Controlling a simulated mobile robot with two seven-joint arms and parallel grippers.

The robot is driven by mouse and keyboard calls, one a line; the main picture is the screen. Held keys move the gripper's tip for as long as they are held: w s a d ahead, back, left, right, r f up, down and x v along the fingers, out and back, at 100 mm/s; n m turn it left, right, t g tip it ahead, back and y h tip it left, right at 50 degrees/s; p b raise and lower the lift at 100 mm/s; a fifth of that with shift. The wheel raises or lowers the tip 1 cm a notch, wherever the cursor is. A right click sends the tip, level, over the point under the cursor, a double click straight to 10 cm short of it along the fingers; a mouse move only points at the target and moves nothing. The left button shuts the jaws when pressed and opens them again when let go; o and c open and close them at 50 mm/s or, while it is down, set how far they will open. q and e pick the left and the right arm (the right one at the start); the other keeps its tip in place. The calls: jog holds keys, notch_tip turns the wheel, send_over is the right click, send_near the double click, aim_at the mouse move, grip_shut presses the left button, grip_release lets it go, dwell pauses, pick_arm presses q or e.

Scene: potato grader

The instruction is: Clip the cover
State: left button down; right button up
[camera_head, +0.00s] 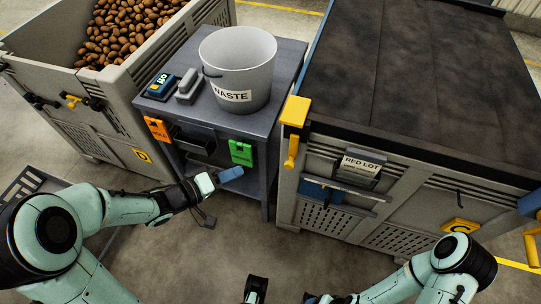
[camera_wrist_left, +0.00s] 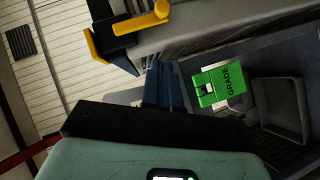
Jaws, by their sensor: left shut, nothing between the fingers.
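The dark cover (camera_head: 420,70) lies over the crate on the right, reaching its front rim. A yellow clip (camera_head: 295,110) with a hanging handle sits at that crate's front left corner. Another yellow clip (camera_head: 533,243) shows partly at the right picture edge. A yellow clip part (camera_wrist_left: 150,21) also shows in the left wrist view, above the fingers. My left gripper (camera_head: 230,174) is shut and empty, left of and below the corner clip, apart from it. Its blue fingers (camera_wrist_left: 164,85) are together in the wrist view. My right gripper (camera_head: 312,298) is cut off at the bottom edge.
A grey cart (camera_head: 283,62) between the crates carries a white WASTE bucket (camera_head: 240,67), with a green tag (camera_head: 241,153) on its front, close to my left gripper. A potato-filled crate (camera_head: 120,100) stands left. A RED LOT card (camera_head: 361,167) hangs on the right crate.

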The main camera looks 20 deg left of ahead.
pick_arm(q)
jog(key=shift+r, duration=0.15)
pick_arm(e)
jog(key=shift+w, duration=0.1)
pick_arm(q)
jog(key=b, duration=0.3)
send_near(289, 159)
jog(key=w+a, duration=0.1)
jog(key=w, duration=0.1)
jog(key=d, duration=0.1)
jog(key=w+d+f+b, duration=0.1)
jog(key=d, duration=0.1)
jog(key=shift+w+d+f+b, duration=0.15)
jog(key=shift+w+d+b, duration=0.05)
jog(key=shift+d+b, duration=0.1)
pick_arm(e)
jog(key=shift+t, duration=0.5)
jog(key=f, duration=0.1)
jog(key=w+f, duration=0.2)
jog(key=f, duration=0.1)
jog(key=shift+d, duration=0.1)
